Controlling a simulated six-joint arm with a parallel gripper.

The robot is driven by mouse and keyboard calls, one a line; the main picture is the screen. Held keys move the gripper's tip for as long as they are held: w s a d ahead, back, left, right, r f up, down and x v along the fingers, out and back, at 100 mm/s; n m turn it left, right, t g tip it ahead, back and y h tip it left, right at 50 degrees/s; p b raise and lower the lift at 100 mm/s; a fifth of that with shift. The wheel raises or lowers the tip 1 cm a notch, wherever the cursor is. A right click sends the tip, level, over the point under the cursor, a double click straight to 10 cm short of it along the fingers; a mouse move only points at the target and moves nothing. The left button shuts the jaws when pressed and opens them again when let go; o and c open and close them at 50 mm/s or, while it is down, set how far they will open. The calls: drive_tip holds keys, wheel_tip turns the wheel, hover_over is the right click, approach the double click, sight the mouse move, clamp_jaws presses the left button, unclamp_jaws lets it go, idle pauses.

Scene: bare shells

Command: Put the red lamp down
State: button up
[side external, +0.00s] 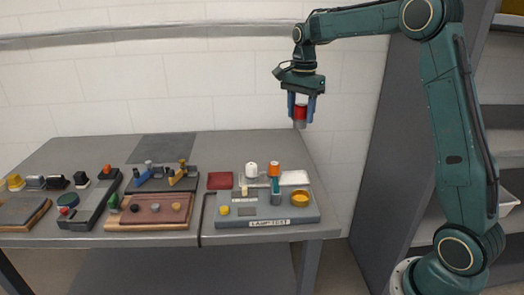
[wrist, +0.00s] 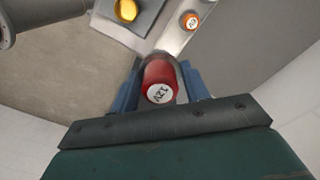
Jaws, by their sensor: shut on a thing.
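The red lamp (side external: 300,112) has a red top and a grey lower part. In the wrist view the red lamp (wrist: 160,84) shows a white label reading 12V on its end. My gripper (side external: 301,114) is shut on it, with one blue finger on each side. The gripper holds the lamp in the air, well above the right end of the table, near the back wall. The lamp touches nothing but the fingers.

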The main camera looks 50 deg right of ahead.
drive_tip(key=s+a+r, duration=0.2)
drive_tip(key=s+a, duration=0.4)
drive_tip(key=a, duration=0.1)
drive_tip(key=shift+s, duration=0.3)
drive_tip(key=shift+f, duration=0.1)
wheel_tip(320, 180, down, 16)
drive_tip(key=shift+r, duration=0.2)
drive_tip(key=shift+f, duration=0.15)
drive_tip(key=shift+f, duration=2)
drive_tip(key=shift+f, duration=0.3)
drive_tip(key=o, duration=1)
drive_tip(key=shift+r, duration=0.1)
